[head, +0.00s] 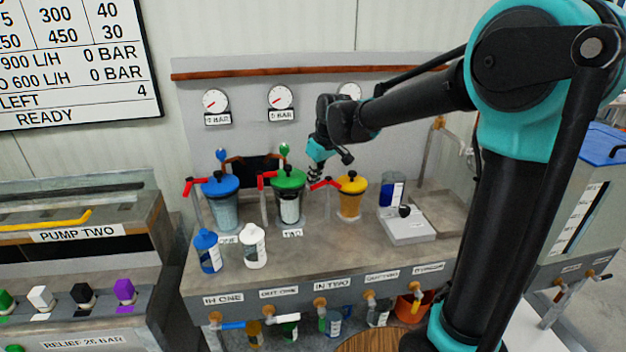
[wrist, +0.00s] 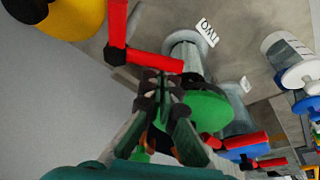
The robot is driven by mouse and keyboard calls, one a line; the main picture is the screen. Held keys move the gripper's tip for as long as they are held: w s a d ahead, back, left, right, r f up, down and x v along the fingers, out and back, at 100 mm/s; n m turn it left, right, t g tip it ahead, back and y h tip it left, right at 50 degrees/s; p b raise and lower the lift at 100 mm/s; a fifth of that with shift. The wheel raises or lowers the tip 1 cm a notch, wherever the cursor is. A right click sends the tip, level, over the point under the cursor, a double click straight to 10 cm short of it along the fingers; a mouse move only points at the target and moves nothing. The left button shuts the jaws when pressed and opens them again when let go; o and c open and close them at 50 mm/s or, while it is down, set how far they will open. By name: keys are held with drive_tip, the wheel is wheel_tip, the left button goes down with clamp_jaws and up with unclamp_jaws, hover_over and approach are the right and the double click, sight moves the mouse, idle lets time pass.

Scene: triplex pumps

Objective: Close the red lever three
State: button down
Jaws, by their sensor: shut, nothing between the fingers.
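The red lever three (head: 325,184) stands just left of the yellow-lidded canister (head: 351,184). In the wrist view it is an L-shaped red handle (wrist: 148,58) beside the yellow lid (wrist: 72,16). My gripper (head: 314,174) is shut and empty, close above this lever. In the wrist view my fingertips (wrist: 160,88) lie right by the lever's long bar. I cannot tell whether they touch it. Red lever two (head: 266,179) is by the green-lidded canister (head: 289,181), and red lever one (head: 193,186) is by the blue-lidded canister (head: 221,187).
A blue bottle (head: 208,252) and a white bottle (head: 254,246) stand on the bench front. A white scale (head: 405,228) is at right. The green lid (wrist: 208,108) is close beside my fingers. Gauges (head: 281,97) sit on the back panel.

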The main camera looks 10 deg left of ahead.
drive_tip(key=shift+s, duration=0.1)
drive_tip(key=n, duration=0.1)
drive_tip(key=s+d+n, duration=0.1)
drive_tip(key=n, duration=0.1)
drive_tip(key=n+g, duration=0.1)
drive_tip(key=shift+s+d+n+y, duration=0.15)
drive_tip(key=shift+d+n+y, duration=0.15)
drive_tip(key=d+n, duration=0.1)
drive_tip(key=n, duration=0.1)
drive_tip(key=s+d+n+g, duration=0.1)
drive_tip(key=n, duration=0.1)
drive_tip(key=shift+d+g, duration=0.2)
drive_tip(key=shift+g, duration=0.1)
drive_tip(key=shift+d, duration=0.3)
idle(0.4)
